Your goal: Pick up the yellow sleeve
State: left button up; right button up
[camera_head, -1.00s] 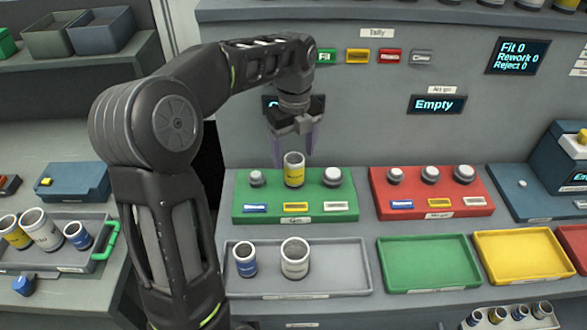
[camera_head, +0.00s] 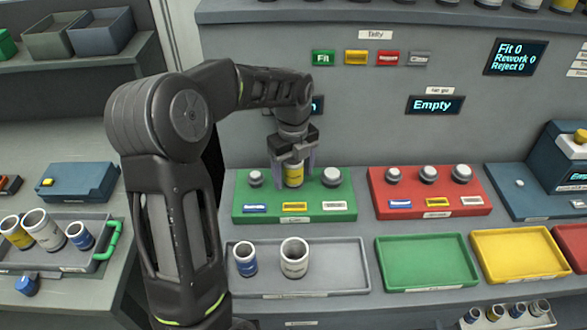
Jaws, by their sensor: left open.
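The yellow sleeve (camera_head: 293,176) stands upright on the middle spot of the green gauge block (camera_head: 261,212), between two grey-topped plugs. My left gripper (camera_head: 291,172) points down over it, with its open fingers on either side of the sleeve's upper part. The gripper body hides the sleeve's top rim. I cannot tell whether the fingers touch it. My right gripper does not show.
A grey tray (camera_head: 335,275) in front holds a blue sleeve (camera_head: 245,258) and a white sleeve (camera_head: 294,258). The red block (camera_head: 430,203) with several plugs stands to the right. Empty green (camera_head: 427,262) and yellow (camera_head: 520,256) trays lie at front right.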

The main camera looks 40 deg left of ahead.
pick_arm(q)
jog(key=shift+c, duration=0.4)
grip_shut()
dwell(0.7)
